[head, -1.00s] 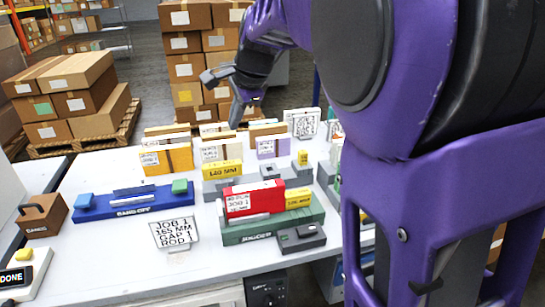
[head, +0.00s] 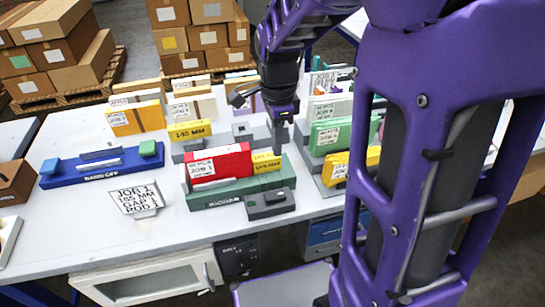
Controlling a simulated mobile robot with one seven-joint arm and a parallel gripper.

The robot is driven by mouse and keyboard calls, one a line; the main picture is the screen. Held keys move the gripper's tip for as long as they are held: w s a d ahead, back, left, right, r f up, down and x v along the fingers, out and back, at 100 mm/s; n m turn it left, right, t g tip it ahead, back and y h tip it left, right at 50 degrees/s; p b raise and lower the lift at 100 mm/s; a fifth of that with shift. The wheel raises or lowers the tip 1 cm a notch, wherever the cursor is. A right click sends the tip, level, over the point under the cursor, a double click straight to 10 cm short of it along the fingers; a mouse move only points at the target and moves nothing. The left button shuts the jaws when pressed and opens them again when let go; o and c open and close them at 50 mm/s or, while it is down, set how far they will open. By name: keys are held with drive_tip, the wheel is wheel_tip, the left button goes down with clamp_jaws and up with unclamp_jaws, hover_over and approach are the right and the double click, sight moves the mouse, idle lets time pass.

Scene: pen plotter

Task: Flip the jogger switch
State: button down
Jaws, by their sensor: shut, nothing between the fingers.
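The jogger (head: 225,200) is a green block-like device near the front of the white table, with its name on its front face. A red block with a white job label (head: 218,164) and a yellow block (head: 266,163) stand on it. The jogger switch (head: 271,199) is on a dark grey box at the jogger's front right corner; I cannot tell which way it is set. My gripper (head: 277,149) is shut and empty, pointing down above and behind the jogger's right end, apart from the switch.
A yellow 140 MM block (head: 190,130) stands on a grey holder behind the jogger. Green and yellow blocks stand to the right. A job sign (head: 136,200) and a blue device (head: 102,170) are on the left. The table front before the switch is clear.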

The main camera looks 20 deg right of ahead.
sight(279, 193)
drive_tip(key=shift+s+d+f, duration=0.1)
drive_tip(key=shift+s+d, duration=0.05)
drive_tip(key=shift+d, duration=0.05)
drive_tip(key=shift+f, duration=0.1)
wheel_tip(279, 193, down, 14)
drive_tip(key=shift+r+b, duration=0.1)
drive_tip(key=shift+b, duration=1.15)
drive_tip(key=shift+d, duration=0.1)
